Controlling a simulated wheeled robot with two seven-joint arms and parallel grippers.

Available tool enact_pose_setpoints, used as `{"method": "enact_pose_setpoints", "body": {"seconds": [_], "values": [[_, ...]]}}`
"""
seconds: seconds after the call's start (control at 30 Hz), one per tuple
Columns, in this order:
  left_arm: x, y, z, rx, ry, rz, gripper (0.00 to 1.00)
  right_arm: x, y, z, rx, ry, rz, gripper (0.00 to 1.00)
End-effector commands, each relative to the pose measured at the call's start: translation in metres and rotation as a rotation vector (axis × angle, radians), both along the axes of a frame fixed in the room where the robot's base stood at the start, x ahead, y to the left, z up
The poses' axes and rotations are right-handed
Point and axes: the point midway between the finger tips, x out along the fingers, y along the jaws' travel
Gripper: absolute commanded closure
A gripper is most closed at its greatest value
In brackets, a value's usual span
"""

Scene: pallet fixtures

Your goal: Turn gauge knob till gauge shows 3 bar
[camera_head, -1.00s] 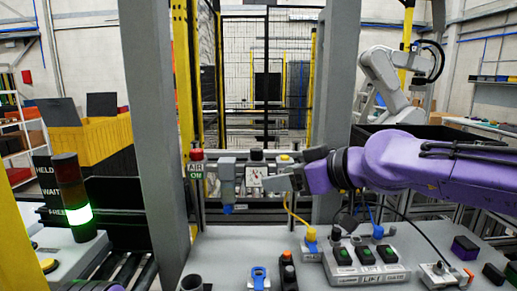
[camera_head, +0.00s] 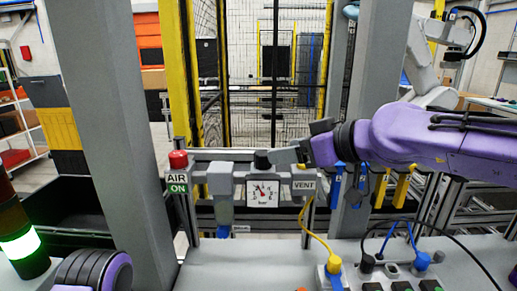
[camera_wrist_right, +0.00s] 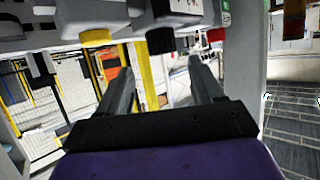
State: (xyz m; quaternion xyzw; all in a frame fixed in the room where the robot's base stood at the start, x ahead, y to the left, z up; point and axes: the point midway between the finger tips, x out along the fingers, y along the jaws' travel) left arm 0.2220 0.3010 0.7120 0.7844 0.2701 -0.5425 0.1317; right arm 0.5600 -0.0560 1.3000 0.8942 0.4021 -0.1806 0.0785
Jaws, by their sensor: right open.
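The square white gauge (camera_head: 263,193) is on the fixture panel in the head view; its needle points up and slightly left, but the scale is too small to read. The black knob (camera_head: 262,160) sits on top of the gauge. My right gripper (camera_head: 281,158) is just right of the knob at its height. In the right wrist view the knob (camera_wrist_right: 160,42) appears between and beyond the open fingers of the right gripper (camera_wrist_right: 160,66); nothing is held. Part of my left arm shows at the lower left of the head view, its gripper out of view.
A red button (camera_head: 178,160) above an AIR ON label stands left of the gauge. A VENT label (camera_head: 304,185) is to its right; a yellow knob (camera_wrist_right: 97,37) shows in the wrist view. A yellow cable hangs below. A grey post (camera_head: 110,130) stands at left.

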Motion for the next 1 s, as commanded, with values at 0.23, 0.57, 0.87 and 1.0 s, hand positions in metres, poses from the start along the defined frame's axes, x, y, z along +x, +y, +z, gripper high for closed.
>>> {"method": "enact_pose_setpoints", "body": {"seconds": [0.23,0.57,0.87,1.0], "values": [[0.000,0.000,0.015,0.000,0.001,0.000,0.31,0.025,0.024,-0.013,-0.002,0.004,-0.007,0.33],[0.000,0.000,0.030,-0.001,0.001,0.000,0.31,0.061,0.065,-0.037,0.001,0.001,-0.006,0.33],[0.000,0.000,0.030,-0.001,0.001,0.000,0.31,0.064,0.070,-0.040,0.000,-0.001,-0.004,0.33],[0.000,0.000,0.030,-0.001,0.001,0.000,0.31,0.064,0.070,-0.040,0.001,-0.001,-0.003,0.72]]}}
